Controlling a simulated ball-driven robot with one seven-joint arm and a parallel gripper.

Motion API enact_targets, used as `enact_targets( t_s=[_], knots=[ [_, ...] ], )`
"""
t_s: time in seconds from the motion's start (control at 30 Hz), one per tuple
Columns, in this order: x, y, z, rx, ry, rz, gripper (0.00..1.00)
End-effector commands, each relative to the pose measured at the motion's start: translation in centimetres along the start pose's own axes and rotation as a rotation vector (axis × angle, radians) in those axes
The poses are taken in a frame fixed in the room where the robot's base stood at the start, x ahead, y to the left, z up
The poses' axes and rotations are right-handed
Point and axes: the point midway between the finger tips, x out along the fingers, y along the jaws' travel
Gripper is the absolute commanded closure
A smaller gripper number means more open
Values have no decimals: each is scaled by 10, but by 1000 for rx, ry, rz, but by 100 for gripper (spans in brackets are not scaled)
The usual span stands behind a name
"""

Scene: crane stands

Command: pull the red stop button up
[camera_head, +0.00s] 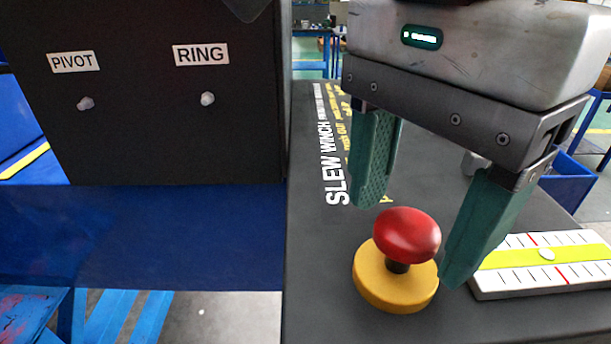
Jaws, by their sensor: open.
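The red stop button (408,234) is a mushroom head on a short dark stem. It stands on a round yellow base (393,281) on the dark panel top. My gripper (415,235) is open above and around the button, its two green fingers pointing down. One finger shows behind and left of the red head, and the other is to its right, its tip close to the yellow base. I cannot tell whether either finger touches the button.
A white level gauge (546,264) with a yellow strip lies right of the button. A black box with PIVOT (76,62) and RING (201,54) labels stands at left. SLEW WINCH lettering (337,150) runs along the panel. A blue bin (570,180) is at right.

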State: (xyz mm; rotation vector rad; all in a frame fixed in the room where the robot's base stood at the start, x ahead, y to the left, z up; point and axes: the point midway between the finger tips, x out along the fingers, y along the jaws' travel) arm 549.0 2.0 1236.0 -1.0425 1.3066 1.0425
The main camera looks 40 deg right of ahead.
Motion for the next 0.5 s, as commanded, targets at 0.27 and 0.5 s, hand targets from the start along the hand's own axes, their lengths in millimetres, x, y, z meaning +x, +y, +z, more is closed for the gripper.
enact_targets(
  t_s=[0.27,0.5],
  knots=[
    [-30,0,0,-1,0,1,32],
    [-52,0,0,0,-1,1,32]
  ],
)
